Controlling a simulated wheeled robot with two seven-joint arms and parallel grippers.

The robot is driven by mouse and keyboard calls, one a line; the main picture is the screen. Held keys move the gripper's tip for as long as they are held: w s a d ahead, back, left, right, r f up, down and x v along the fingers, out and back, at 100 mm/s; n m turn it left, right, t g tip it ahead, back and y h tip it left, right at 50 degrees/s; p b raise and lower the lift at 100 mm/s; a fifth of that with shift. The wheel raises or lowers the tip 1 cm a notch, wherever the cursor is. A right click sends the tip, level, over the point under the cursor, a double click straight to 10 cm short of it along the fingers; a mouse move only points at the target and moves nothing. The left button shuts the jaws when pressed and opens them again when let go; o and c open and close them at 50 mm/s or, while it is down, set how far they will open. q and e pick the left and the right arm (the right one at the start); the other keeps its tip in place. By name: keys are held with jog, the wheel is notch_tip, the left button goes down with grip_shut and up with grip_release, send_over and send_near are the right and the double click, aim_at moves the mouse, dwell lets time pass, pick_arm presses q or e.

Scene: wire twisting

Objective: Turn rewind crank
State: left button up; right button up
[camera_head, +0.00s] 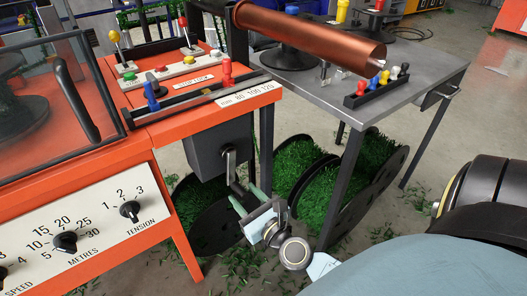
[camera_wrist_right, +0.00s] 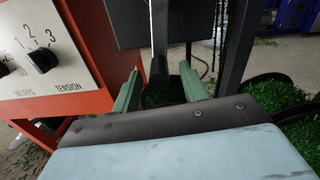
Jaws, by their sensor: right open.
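The rewind crank (camera_head: 231,165) is a dark metal arm on the grey box (camera_head: 215,148) under the orange machine table. It hangs downward, and its lower end is partly hidden by my right gripper (camera_head: 247,194). My right gripper comes in from the lower right and its two green fingers are apart. In the right wrist view the crank (camera_wrist_right: 159,45) comes down between the open fingers (camera_wrist_right: 160,84). I see no clear contact between the fingers and the crank. My left gripper is not in view.
An orange machine front (camera_head: 90,225) with dials stands left of the crank. A table leg (camera_head: 340,188) and reels of green bristle (camera_head: 330,195) stand to the right. A copper cylinder (camera_head: 310,40) hangs above the grey table (camera_head: 430,75). Green clippings lie on the floor.

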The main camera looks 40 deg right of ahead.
jog(key=s, duration=0.9)
jog(key=shift+a, duration=0.45)
dwell(1.0)
